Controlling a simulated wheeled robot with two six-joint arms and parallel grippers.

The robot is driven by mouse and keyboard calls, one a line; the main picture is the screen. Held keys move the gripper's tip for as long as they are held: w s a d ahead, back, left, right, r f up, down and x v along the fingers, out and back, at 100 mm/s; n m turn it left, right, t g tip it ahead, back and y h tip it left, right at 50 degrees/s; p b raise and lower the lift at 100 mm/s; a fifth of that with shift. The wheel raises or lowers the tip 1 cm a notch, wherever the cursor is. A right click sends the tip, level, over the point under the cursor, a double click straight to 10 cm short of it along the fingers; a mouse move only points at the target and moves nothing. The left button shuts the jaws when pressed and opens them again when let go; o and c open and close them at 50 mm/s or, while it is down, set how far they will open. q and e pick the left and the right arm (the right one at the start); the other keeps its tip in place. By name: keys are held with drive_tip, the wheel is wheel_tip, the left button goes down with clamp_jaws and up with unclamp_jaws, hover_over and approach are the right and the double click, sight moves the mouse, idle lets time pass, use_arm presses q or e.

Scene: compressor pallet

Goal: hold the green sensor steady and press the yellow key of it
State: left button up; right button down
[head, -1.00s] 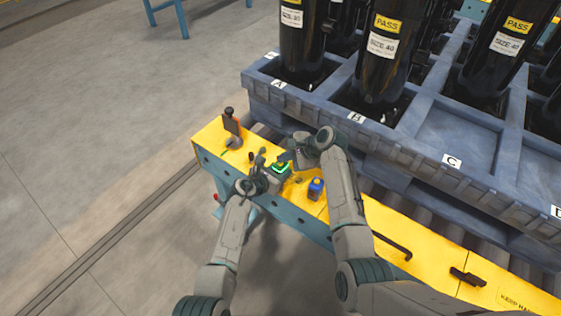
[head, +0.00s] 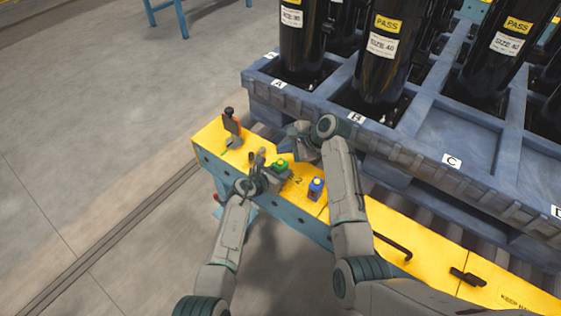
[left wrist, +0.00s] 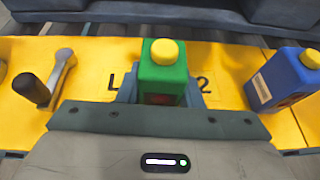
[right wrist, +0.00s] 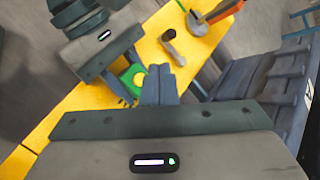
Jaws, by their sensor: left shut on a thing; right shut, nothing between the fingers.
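The green sensor (head: 279,168) stands upright at the yellow bench's left part, its round yellow key (head: 283,161) on top. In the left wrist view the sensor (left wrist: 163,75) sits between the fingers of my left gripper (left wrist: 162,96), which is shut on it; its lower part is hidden. My right gripper (right wrist: 160,75) is shut and empty. In the head view it is just behind and above the sensor, apart from the key. In the right wrist view the yellow key (right wrist: 139,79) shows left of the fingertips, and the sensor is partly hidden.
A blue bottle-like thing with a yellow cap (head: 316,189) stands on the bench (head: 375,218) right of the sensor. A tool with an orange part (head: 231,125) stands at the bench's left end. Behind is a grey-blue pallet (head: 420,140) with black cylinders (head: 380,70).

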drive_tip(key=shift+r, duration=1.25)
use_arm(q)
drive_tip(key=o, duration=1.1)
